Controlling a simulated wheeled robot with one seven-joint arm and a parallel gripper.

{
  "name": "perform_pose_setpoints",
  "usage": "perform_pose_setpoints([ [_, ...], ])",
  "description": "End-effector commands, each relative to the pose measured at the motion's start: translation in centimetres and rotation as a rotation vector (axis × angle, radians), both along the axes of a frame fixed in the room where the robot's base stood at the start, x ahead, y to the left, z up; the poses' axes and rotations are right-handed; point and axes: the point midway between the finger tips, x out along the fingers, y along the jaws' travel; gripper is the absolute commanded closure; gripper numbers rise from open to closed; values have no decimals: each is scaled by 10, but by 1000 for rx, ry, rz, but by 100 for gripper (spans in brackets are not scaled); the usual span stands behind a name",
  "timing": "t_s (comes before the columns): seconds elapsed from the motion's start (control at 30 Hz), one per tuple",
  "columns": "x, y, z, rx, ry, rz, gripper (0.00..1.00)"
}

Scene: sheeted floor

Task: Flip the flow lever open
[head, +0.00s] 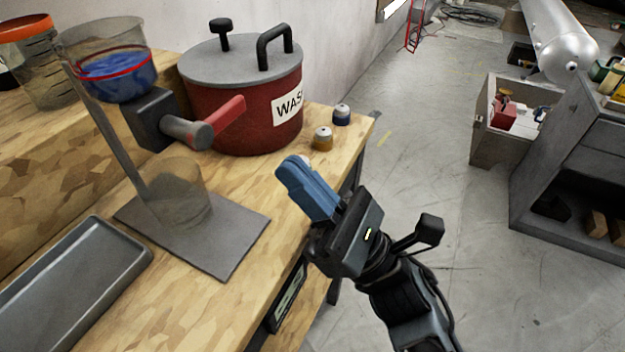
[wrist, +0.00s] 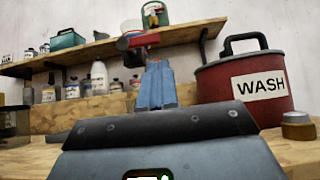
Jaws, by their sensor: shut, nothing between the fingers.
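The red flow lever (head: 224,117) sticks out to the right from a grey valve knob (head: 191,133) on a dark valve block (head: 155,118). It also shows in the wrist view (wrist: 144,41), just above my fingertips. Above the valve is a clear funnel (head: 103,45) with blue contents and a red ring. Below it a clear beaker (head: 180,197) stands on the grey stand plate (head: 222,240). My gripper (head: 290,168) has blue fingers, shut and empty, to the right of the lever and apart from it in the head view.
A red pot marked WASH (head: 258,120) stands behind the lever. Two small capped jars (head: 322,138) sit near the bench's right edge. A grey tray (head: 70,290) lies at front left. In the wrist view, a shelf (wrist: 110,45) with bottles below lines the wall.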

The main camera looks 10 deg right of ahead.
Motion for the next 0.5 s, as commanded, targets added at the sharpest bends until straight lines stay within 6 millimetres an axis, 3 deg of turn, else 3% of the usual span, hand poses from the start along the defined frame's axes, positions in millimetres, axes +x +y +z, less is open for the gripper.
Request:
perform_pose_setpoints([
  [0.2,16,21,29,0,-1,2,100],
  [0.5,25,32,41,-1,1,-1,100],
])
